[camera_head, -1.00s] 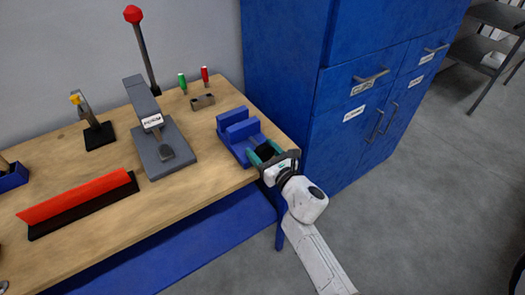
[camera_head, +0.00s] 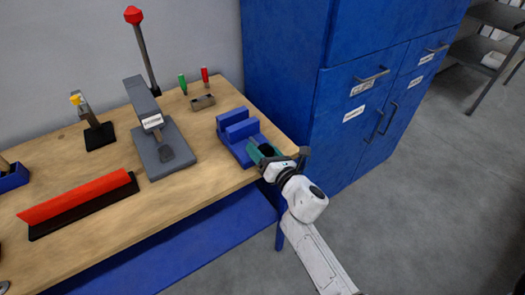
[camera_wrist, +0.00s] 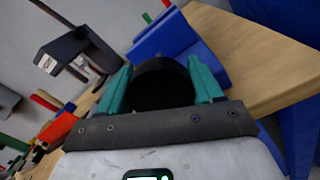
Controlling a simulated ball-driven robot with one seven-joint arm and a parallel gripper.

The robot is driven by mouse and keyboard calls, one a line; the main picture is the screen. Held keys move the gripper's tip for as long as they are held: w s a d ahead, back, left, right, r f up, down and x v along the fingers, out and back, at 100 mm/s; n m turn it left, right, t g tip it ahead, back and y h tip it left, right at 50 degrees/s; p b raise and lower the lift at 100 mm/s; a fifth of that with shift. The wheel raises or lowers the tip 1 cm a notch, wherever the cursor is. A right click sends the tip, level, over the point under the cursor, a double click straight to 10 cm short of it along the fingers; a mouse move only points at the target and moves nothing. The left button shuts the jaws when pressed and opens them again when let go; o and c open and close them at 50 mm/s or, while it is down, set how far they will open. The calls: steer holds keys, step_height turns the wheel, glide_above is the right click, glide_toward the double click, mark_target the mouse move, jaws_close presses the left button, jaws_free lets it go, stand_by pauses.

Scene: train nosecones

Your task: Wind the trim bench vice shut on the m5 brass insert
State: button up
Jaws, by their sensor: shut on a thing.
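The blue bench vice (camera_head: 238,129) stands at the right front corner of the bench, with a narrow gap visible between its two upright jaw blocks. It also shows behind my fingers in the wrist view (camera_wrist: 168,36). My gripper (camera_head: 261,152) is at the vice's front end. In the wrist view, its green fingers are shut on a round black knob (camera_wrist: 162,88), one on each side. The gripper is rolled, with its palm tilted in the head view. The knob is mostly hidden there. I cannot make out the brass insert in either view.
A grey press (camera_head: 155,122) with a red-topped lever stands left of the vice. A blue cabinet (camera_head: 345,105) stands close on the right. A red strip (camera_head: 78,200) lies at left front.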

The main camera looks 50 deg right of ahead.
mark_target(265, 155)
steer(key=shift+a+f+m, duration=0.1)
steer(key=shift+f+m, duration=0.2)
steer(key=shift+m, duration=0.2)
steer(key=shift+a+f, duration=0.2)
steer(key=shift+a, duration=0.05)
stand_by(0.8)
steer(key=o, duration=1)
steer(key=shift+r, duration=0.35)
steer(key=shift+s+f, duration=0.15)
steer(key=shift+s, duration=0.35)
steer(key=shift+r+b+v, duration=0.1)
steer(key=shift+r+v, duration=0.05)
steer(key=shift+v, duration=0.9)
steer(key=shift+r+b+v, duration=0.1)
steer(key=shift+r+v, duration=0.05)
steer(key=shift+v, duration=0.95)
steer(key=shift+r+b+v, duration=0.1)
steer(key=shift+r+v, duration=0.1)
steer(key=shift+v, duration=0.85)
steer(key=shift+b+v, duration=0.55)
steer(key=shift+v, duration=1.85)
